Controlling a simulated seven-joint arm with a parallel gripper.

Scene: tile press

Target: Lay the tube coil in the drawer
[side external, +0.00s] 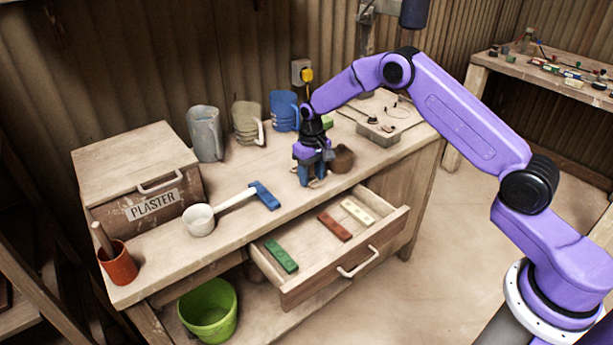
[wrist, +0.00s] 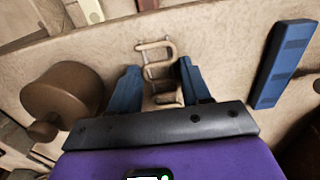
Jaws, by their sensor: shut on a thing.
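The tube coil (wrist: 160,70) is a beige, looped tube; in the wrist view it sits between my two blue fingers. My gripper (wrist: 157,82) is shut on it, low at the bench top. In the side view my gripper (side external: 313,178) points down at the bench behind the drawer and hides most of the coil. The drawer (side external: 322,283) is pulled open at the bench front. A green bar (side external: 281,255), a red bar (side external: 334,227) and a cream bar (side external: 357,212) lie spaced apart in it. I cannot tell whether the coil touches the bench.
A brown round pot (side external: 342,159) stands close beside my gripper. Jugs (side external: 284,111) stand behind. A grey block with wires (side external: 377,133) is at the back right. Bare drawer floor shows between the bars.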

